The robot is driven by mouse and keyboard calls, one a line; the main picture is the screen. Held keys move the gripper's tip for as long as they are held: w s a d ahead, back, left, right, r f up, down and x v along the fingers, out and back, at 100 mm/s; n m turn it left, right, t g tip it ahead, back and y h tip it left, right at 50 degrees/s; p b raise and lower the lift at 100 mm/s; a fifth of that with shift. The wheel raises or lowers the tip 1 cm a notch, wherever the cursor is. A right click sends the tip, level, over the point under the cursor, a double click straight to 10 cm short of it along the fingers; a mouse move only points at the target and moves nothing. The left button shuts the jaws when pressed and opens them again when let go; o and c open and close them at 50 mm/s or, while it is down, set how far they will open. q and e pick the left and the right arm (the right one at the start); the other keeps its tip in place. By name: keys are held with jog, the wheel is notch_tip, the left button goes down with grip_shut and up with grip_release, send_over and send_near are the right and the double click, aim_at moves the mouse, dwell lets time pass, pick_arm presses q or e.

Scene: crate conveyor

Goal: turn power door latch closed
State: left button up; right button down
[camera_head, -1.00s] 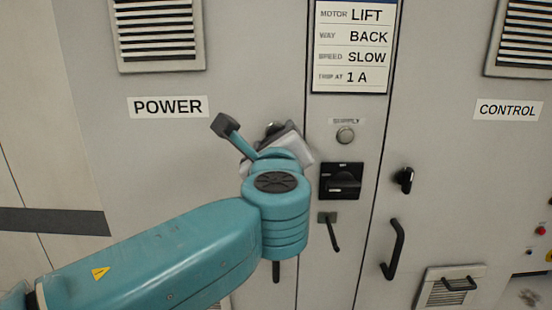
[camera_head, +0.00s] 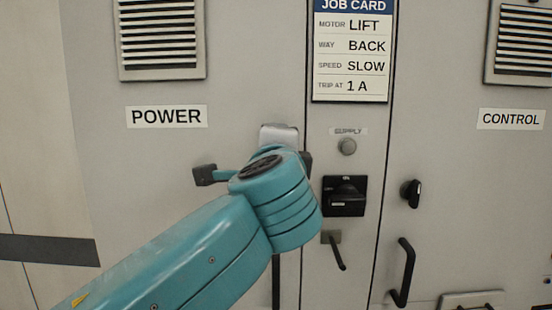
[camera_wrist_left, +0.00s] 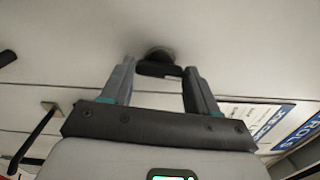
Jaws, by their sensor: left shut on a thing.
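The power door latch (camera_wrist_left: 158,67) is a small dark knob with a bar on a round base, seen in the left wrist view. My left gripper (camera_wrist_left: 160,74) has one finger on each side of the bar and is shut on it. In the head view my teal wrist hides the latch and the fingertips. The grey power door carries a POWER label (camera_head: 166,117). The latch's exact angle cannot be told. My right gripper is not in view.
Right of the power door are a grey supply button (camera_head: 347,147), a black rotary switch (camera_head: 344,196) and a small lever (camera_head: 335,249). The control door has a black latch (camera_head: 411,193) and a handle (camera_head: 402,272). A job card (camera_head: 350,52) hangs above.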

pick_arm(q)
jog(key=shift+n, duration=0.6)
jog(key=o, duration=1.1)
jog(key=shift+c, duration=0.2)
jog(key=shift+b, duration=0.3)
jog(key=s+b, duration=0.4)
jog(key=s, duration=1.2)
jog(key=shift+s, duration=0.2)
jog(key=shift+s, duration=0.1)
